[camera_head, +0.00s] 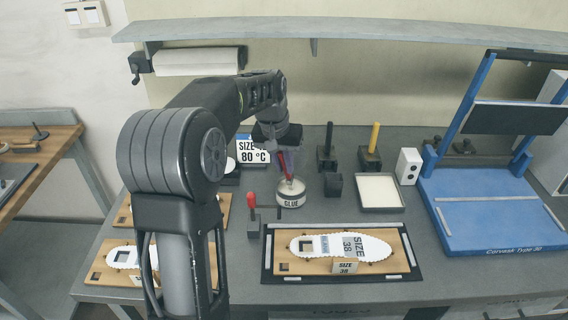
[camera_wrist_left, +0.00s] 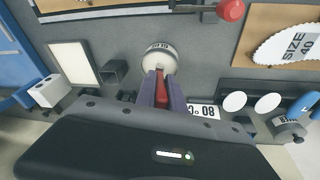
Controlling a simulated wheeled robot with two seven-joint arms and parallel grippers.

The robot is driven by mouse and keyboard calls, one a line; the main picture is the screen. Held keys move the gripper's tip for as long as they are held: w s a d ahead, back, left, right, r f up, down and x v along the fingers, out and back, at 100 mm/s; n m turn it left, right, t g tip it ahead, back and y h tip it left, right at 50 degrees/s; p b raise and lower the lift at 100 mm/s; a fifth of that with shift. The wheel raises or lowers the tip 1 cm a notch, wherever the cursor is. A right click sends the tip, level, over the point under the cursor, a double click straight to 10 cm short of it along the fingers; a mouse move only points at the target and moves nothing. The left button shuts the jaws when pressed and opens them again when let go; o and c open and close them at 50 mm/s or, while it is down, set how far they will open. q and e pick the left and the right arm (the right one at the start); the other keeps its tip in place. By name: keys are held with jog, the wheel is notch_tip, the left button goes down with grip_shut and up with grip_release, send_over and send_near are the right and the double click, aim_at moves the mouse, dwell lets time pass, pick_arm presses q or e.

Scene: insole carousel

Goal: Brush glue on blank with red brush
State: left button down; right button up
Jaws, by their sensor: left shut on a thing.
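My left gripper (camera_head: 283,160) is shut on the red brush (camera_head: 287,166) and holds it over the round white glue pot (camera_head: 290,199), labelled GLUE. The brush's lower end meets the pot's opening; its tip is hidden. In the left wrist view the red brush (camera_wrist_left: 161,92) sits between my purple fingers, with the glue pot (camera_wrist_left: 158,58) just beyond. The white insole-shaped blank (camera_head: 328,247), marked SIZE 38, lies flat on a wooden board (camera_head: 394,265) in front of the pot. My right gripper is not in view.
Black and yellow-handled tools (camera_head: 374,140) stand in holders behind, near a pale tray (camera_head: 380,208). A blue press frame (camera_head: 490,220) is at right. More boards (camera_head: 112,272) lie at left, partly behind my arm.

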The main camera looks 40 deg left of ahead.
pick_arm(q)
jog(key=p+v, duration=0.2)
jog(key=w+p+v, duration=0.1)
jog(key=p+v, duration=0.3)
jog(key=shift+w+r, duration=0.25)
jog(key=shift+r, duration=0.35)
dwell(0.9)
